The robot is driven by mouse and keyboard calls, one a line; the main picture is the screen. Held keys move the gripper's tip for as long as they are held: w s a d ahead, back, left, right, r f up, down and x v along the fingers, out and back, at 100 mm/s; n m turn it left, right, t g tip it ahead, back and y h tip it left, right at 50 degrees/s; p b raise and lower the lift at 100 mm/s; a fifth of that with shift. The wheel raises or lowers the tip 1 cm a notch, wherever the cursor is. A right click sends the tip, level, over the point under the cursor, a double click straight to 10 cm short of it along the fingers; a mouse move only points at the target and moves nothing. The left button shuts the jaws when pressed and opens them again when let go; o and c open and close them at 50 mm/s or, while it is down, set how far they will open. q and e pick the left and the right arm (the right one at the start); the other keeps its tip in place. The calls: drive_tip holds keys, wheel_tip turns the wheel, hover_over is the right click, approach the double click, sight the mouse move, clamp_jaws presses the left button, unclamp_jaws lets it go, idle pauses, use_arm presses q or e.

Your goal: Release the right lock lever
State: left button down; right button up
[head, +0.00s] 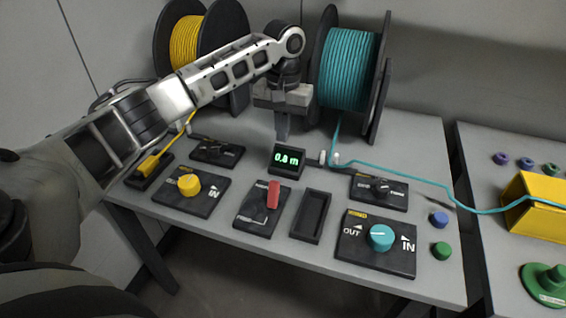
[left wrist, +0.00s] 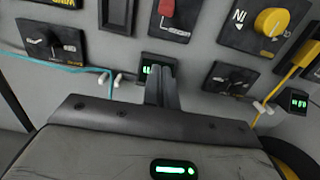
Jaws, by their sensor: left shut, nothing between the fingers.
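The right lock lever (head: 380,187) is a small dark lever on a black panel, right of the display and behind the teal knob. It also shows at the left of the left wrist view (left wrist: 52,42). Its small lettering is too blurred to read. My left gripper (head: 282,137) points down just behind the display, left of and apart from this lever. In the left wrist view its fingers (left wrist: 162,88) are together and empty, partly covering the display. My right gripper is in neither view.
A display (head: 287,161) reads 0.8 m. A teal spool (head: 348,75) stands close right of my gripper; its cable (head: 400,173) runs behind the right lever panel. A similar left lever panel (head: 217,151), a yellow knob (head: 189,185), a red lever (head: 273,195) and a teal knob (head: 381,237) surround it.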

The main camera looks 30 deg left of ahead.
sight(273, 195)
use_arm(q)
drive_tip(key=f, duration=1)
drive_tip(key=shift+s+d+f, duration=0.1)
drive_tip(key=shift+s+f, duration=0.1)
drive_tip(key=shift+s, duration=0.2)
drive_tip(key=s, duration=0.1)
drive_tip(key=s+r+p, duration=0.1)
drive_tip(key=s, duration=0.1)
drive_tip(key=shift+d+r, duration=0.3)
drive_tip(key=shift+r, duration=0.05)
drive_tip(key=shift+s+d, duration=0.1)
drive_tip(key=shift+s, duration=0.15)
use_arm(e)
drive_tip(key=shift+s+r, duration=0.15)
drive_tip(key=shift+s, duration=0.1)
use_arm(q)
drive_tip(key=shift+d, duration=0.15)
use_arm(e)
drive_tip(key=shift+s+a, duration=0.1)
